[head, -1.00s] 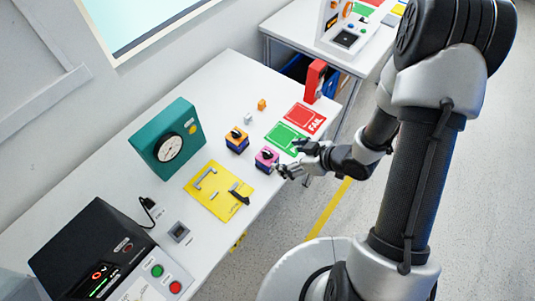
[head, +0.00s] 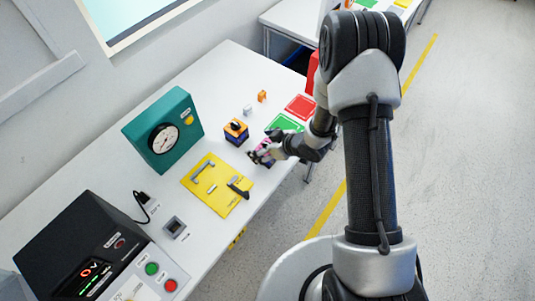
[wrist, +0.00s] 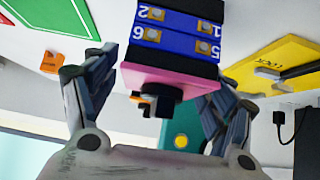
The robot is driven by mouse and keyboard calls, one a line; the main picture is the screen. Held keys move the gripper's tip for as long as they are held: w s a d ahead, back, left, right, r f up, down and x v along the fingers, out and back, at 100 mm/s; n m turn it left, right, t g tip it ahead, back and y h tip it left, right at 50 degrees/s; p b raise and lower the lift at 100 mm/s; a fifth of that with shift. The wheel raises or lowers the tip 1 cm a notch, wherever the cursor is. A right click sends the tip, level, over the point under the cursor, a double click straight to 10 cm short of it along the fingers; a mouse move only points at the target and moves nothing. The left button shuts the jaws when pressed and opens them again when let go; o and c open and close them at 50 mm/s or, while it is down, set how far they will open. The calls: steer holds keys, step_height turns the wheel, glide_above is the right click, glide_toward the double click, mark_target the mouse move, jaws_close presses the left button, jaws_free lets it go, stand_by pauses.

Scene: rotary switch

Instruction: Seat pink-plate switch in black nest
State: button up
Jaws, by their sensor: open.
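The pink-plate switch (wrist: 172,78) is large in the wrist view, with a blue numbered terminal body and a black knob on its pink face. In the head view the pink-plate switch (head: 265,144) stands on the bench, mostly hidden by my gripper (head: 262,156). My gripper (wrist: 160,85) is open, with one finger on each side of the switch. Contact between fingers and switch cannot be told. The black nest (head: 175,226) appears as a small dark square with a grey rim on the bench front, near the tester.
An orange-plate switch (head: 236,130) stands just behind. A yellow lock plate (head: 216,188) with handles lies between switch and nest. A teal dial gauge (head: 163,130) and black tester (head: 80,250) stand at the back and left. Green (head: 286,123) and red (head: 302,106) mats lie right.

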steer(key=shift+w+a+f, duration=0.2)
steer(key=shift+a+f, duration=0.1)
steer(key=shift+f, duration=0.15)
steer(key=shift+c, duration=0.6)
steer(key=c, duration=1.2)
steer(key=shift+o, duration=0.2)
steer(key=shift+r, duration=0.15)
